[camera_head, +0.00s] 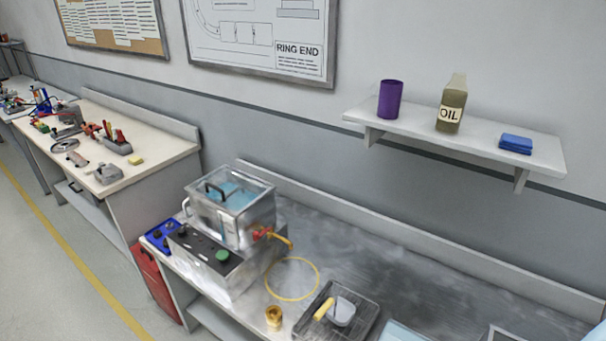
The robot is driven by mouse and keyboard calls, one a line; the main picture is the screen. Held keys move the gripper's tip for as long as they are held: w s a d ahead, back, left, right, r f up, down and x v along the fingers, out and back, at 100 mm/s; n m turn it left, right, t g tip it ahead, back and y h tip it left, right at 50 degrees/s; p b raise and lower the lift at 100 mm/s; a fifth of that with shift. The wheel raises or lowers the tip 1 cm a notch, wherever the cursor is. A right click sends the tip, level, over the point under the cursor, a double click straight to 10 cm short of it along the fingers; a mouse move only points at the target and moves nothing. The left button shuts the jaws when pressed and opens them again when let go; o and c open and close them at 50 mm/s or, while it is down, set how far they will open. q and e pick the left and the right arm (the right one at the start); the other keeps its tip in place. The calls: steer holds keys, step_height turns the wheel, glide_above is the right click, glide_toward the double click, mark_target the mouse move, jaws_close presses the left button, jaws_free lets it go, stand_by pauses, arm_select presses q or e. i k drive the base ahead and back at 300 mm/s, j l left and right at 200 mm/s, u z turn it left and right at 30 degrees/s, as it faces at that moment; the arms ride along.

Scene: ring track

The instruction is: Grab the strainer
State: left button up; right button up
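A small tool with a yellow handle and a pale grey head (343,313) lies in a dark shallow tray (364,329) at the front of the metal bench. It may be the strainer, but the head is too small to tell if it is mesh. The handle points to the lower left. Neither of my grippers is in view, and nothing is seen touching the tool.
A lidded metal bath (233,205) with blue inside stands on a control box (215,262). A yellow ring (292,279) and a small brass-coloured cup (273,316) are near the tray. A shelf (470,135) holds an oil bottle (452,103). The bench's back right is clear.

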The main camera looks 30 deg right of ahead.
mark_target(339, 309)
steer(key=l+z, duration=0.1)
steer(key=z, duration=1.15)
